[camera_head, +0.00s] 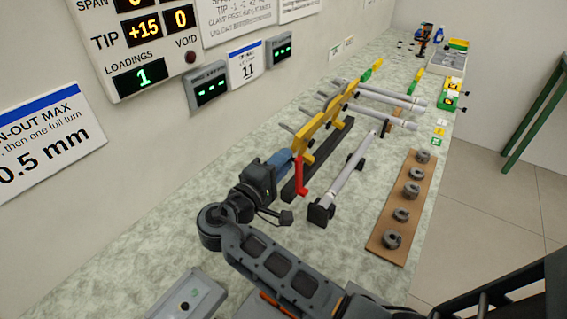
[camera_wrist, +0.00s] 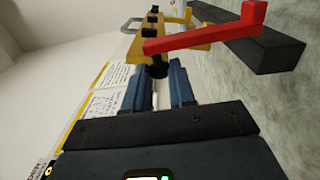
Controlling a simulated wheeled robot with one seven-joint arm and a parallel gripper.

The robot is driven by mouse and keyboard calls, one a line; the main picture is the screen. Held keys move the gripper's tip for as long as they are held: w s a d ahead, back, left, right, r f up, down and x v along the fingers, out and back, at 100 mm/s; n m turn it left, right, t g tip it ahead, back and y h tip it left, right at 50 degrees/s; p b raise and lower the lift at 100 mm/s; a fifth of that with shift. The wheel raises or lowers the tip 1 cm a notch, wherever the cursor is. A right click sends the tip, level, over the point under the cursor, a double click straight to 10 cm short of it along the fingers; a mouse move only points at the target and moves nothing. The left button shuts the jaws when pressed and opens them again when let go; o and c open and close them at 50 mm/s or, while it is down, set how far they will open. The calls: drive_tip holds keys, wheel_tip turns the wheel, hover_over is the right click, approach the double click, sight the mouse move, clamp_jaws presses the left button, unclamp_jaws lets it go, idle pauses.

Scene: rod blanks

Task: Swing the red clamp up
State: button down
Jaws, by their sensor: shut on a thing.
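The red clamp (camera_head: 301,178) hangs down from the near end of the yellow bar (camera_head: 322,127), its foot at the lower end. In the wrist view the red clamp (camera_wrist: 205,38) runs sideways across the top, its foot at the right. My gripper (camera_head: 288,157) is at the clamp's upper end. In the wrist view the blue fingers of my gripper (camera_wrist: 160,72) reach the clamp's left end, around a dark knob. The gripper is shut on the clamp; the exact contact is partly hidden.
A dark rail (camera_head: 318,158) lies below the yellow bar. A grey rod (camera_head: 350,172) rests on black supports to the right. A brown board (camera_head: 408,205) holds several grey rings. Wall displays (camera_head: 207,88) stand close on the left. Bare bench lies in front of the board.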

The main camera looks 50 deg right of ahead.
drive_tip(key=shift+w+f, duration=0.2)
drive_tip(key=c, duration=1)
unclamp_jaws()
drive_tip(key=shift+o, duration=0.2)
drive_tip(key=a+b, duration=0.1)
drive_tip(key=a, duration=0.6)
drive_tip(key=shift+a, duration=0.4)
drive_tip(key=shift+s+r, duration=0.1)
